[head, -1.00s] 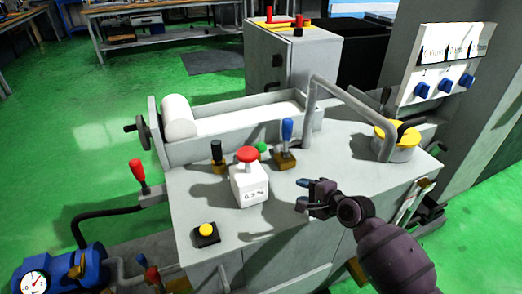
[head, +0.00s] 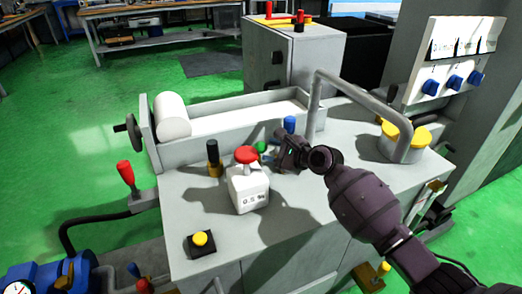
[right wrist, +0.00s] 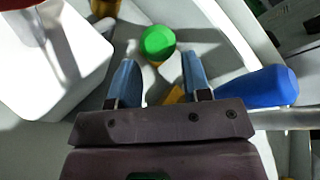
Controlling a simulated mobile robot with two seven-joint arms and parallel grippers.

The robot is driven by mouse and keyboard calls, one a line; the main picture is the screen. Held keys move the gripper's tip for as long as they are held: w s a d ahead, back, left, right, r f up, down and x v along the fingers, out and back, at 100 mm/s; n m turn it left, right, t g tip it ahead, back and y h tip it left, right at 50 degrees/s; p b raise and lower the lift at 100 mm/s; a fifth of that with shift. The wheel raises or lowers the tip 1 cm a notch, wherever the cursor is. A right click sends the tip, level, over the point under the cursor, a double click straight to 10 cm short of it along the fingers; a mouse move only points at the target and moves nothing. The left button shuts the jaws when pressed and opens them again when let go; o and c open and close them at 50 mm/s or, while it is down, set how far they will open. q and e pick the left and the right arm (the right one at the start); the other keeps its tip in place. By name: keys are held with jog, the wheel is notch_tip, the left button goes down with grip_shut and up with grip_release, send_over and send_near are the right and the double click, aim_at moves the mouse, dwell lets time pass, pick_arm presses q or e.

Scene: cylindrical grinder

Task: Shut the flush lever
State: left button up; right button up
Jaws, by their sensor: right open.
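No lever carries a readable flush label. A blue-handled lever (head: 289,125) stands on the grey machine top, its lower part hidden behind my right gripper (head: 281,158). In the right wrist view the blue handle (right wrist: 258,87) lies just outside the right finger, not between the fingers. My right gripper (right wrist: 159,58) is open, and nothing is held. A green knob (right wrist: 157,42) shows beyond the gap between its fingertips. A black-handled lever (head: 213,155) on a yellow base stands further left. A red-handled lever (head: 126,175) is at the machine's left side. My left gripper is not in view.
A white block (head: 248,190) with a red top stands close left of my right gripper. A bent grey pipe (head: 360,92) rises on the right near a yellow-capped part (head: 402,138). A yellow button (head: 200,239) is near the front edge. The machine top's front middle is clear.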

aim_at(266, 145)
jog(key=b+x, duration=0.1)
jog(key=x, duration=0.3)
jog(key=shift+f, duration=0.15)
jog(key=shift+w+a, duration=0.2)
jog(key=shift+w, duration=0.05)
jog(key=c, duration=0.7)
grip_shut()
jog(key=shift+w+r+p, duration=0.15)
jog(key=shift+r+p, duration=0.2)
jog(key=shift+r, duration=0.3)
jog(key=shift+w+r, duration=0.1)
jog(key=shift+r, duration=0.15)
jog(key=shift+w+a+g+h+p, duration=0.1)
jog(key=shift+g+h+p, duration=0.25)
jog(key=shift+p, duration=0.3)
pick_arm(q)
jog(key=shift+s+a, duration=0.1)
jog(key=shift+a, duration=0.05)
pick_arm(e)
jog(key=shift+f+m, duration=0.3)
jog(key=shift+f, duration=0.05)
